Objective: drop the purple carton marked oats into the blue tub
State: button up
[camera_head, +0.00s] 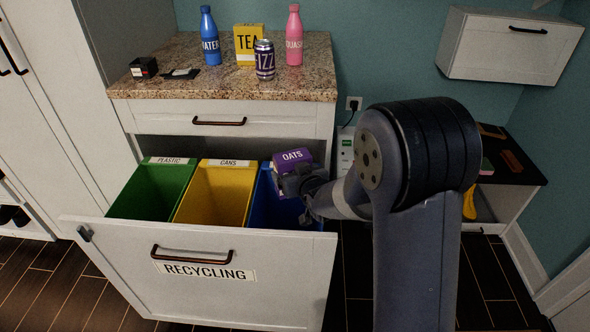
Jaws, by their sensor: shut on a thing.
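The purple carton marked OATS (291,156) is held by my gripper (297,182), which is shut on it. The carton is over the back part of the blue tub (262,208). The blue tub is the rightmost of the tubs in the open recycling drawer. My gripper and arm cover part of the blue tub and the carton's lower side, so how far the carton is above the rim is hard to tell.
A green tub (150,190) marked PLASTIC and a yellow tub (216,192) marked CANS stand left of the blue one. The drawer front (205,272) reads RECYCLING. The granite counter (190,50) above holds bottles, a yellow tea box (248,45) and a can (264,60).

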jog(key=shift+f, duration=0.15)
jog(key=o, duration=1)
jog(key=shift+o, duration=0.2)
notch_tip(320, 180, up, 10)
jog(key=p, duration=0.2)
jog(key=shift+p, duration=0.4)
